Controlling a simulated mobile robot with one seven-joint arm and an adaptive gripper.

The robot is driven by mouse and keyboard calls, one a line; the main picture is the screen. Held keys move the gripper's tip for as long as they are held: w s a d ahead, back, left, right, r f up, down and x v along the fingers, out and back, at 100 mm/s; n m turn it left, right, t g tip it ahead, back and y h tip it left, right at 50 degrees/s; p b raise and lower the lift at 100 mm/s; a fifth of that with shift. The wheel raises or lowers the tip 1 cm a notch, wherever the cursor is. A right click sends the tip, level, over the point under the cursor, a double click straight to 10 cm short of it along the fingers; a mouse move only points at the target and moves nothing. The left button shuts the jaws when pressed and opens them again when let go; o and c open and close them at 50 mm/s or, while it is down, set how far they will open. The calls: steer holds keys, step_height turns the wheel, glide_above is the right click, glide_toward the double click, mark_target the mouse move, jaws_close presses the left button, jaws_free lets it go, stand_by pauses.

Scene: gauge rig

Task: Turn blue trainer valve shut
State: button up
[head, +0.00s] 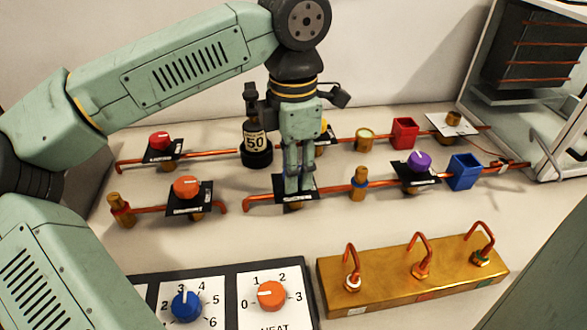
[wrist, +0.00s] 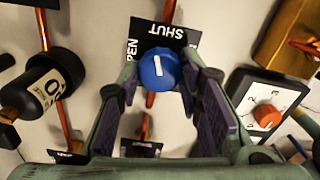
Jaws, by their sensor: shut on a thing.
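The blue trainer valve's round knob (wrist: 158,69) shows in the wrist view, with a white line pointing up the picture, roughly towards the word SHUT. Its black plate (wrist: 166,33) reads SHUT at the top and part of OPEN at the left. My gripper (head: 297,188) reaches straight down over this valve in the head view and hides the knob there; the plate's edge (head: 258,197) shows beside the fingers. In the wrist view my gripper's fingers (wrist: 160,80) are shut on the knob, one on each side.
Orange (head: 187,187), red (head: 160,141) and purple (head: 419,162) knobs sit on nearby copper pipes. A brass block (head: 412,273) with bent copper tubes and a dial panel (head: 230,282) lie in front.

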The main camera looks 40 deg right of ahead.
steer(key=shift+m, duration=1.9)
steer(key=o, duration=1.2)
steer(key=shift+c, duration=0.2)
step_height(320, 180, up, 12)
